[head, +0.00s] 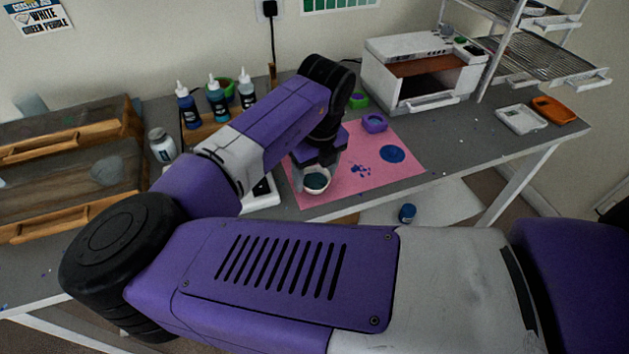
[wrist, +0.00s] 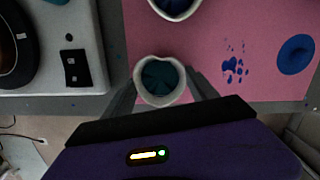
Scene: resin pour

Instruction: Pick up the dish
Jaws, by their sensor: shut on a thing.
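A small white dish (head: 317,190) with dark teal content sits between the fingers of my gripper (head: 316,165) at the front edge of the pink mat (head: 352,187). In the wrist view the dish (wrist: 160,101) is low centre, with a finger of my gripper (wrist: 161,85) against each side. The gripper is shut on it. The dish looks about level; I cannot tell whether it is clear of the mat. A second white dish (wrist: 176,17) with dark blue content is at the top of the wrist view; my gripper hides it in the head view.
A blue round patch (head: 392,153) and blue spatters mark the mat. A purple mould (head: 375,123) and green ring (head: 358,101) lie behind. Dropper bottles (head: 217,100) and a white scale (head: 262,196) are left. A white oven (head: 420,70) stands back right.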

